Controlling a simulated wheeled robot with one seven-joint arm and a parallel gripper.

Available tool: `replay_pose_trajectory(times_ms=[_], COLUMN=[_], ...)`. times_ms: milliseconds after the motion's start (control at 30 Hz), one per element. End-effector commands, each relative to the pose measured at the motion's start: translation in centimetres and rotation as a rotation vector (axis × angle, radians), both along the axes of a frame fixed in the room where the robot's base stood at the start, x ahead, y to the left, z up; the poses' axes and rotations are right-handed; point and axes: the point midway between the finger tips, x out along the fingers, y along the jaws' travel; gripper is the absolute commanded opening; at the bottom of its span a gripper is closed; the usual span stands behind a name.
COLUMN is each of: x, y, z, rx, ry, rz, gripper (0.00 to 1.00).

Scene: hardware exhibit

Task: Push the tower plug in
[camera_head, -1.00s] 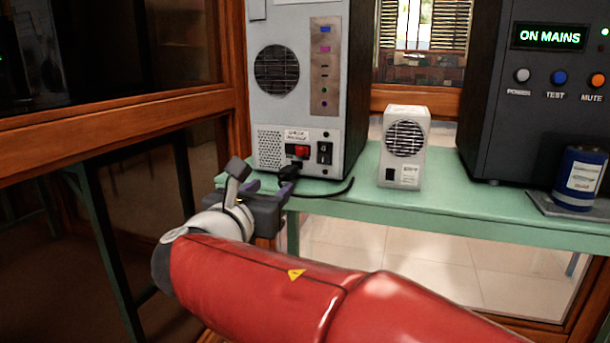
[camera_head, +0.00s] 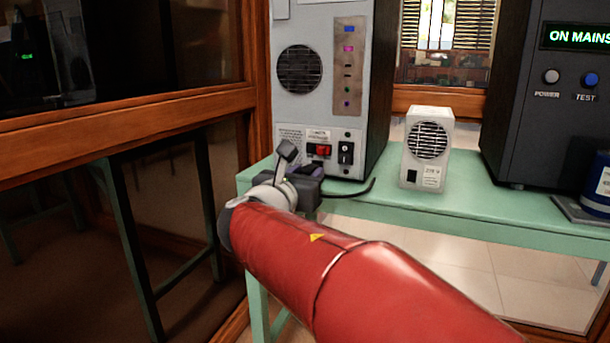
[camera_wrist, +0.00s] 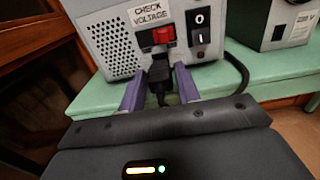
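The grey tower (camera_head: 291,115) stands on the green table with its rear panel facing me. The black plug (camera_wrist: 159,71) is at the lower part of that panel, below the red voltage selector (camera_wrist: 163,36); how deep it sits I cannot tell. Its cable (camera_head: 352,193) runs right across the table. My gripper (camera_wrist: 159,88) is open, with one purple finger on each side of the plug and a gap beside it. In the head view my gripper (camera_head: 303,163) is close to the panel and hides the plug.
A black rocker switch (camera_wrist: 200,32) sits right of the selector. A small white fan box (camera_head: 425,165) stands on the green table (camera_head: 455,213) to the right. Beyond it are a dark cabinet (camera_head: 530,120) and a blue canister (camera_head: 597,187). A wooden-framed glass partition (camera_head: 130,95) is at left.

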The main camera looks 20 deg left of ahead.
Motion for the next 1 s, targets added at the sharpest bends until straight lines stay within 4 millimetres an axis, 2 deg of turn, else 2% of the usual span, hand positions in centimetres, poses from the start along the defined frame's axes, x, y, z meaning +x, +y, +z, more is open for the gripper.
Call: replay_pose_trajectory(times_ms=[33,233,467,733,967,1000], x=[0.0,0.0,0.2,3.3,3.4,3.4], y=[0.0,0.0,0.0,-0.3,-0.3,-0.3], z=[0.0,0.0,0.0,0.1,0.1,0.1], rx=[0.0,0.0,0.0,-0.002,0.0,0.0], ry=[0.0,0.0,0.0,-0.001,-0.002,-0.002], rz=[0.0,0.0,-0.001,-0.001,0.001,0.001], gripper=[0.26,0.0,0.0,0.0,0.0,0.25])
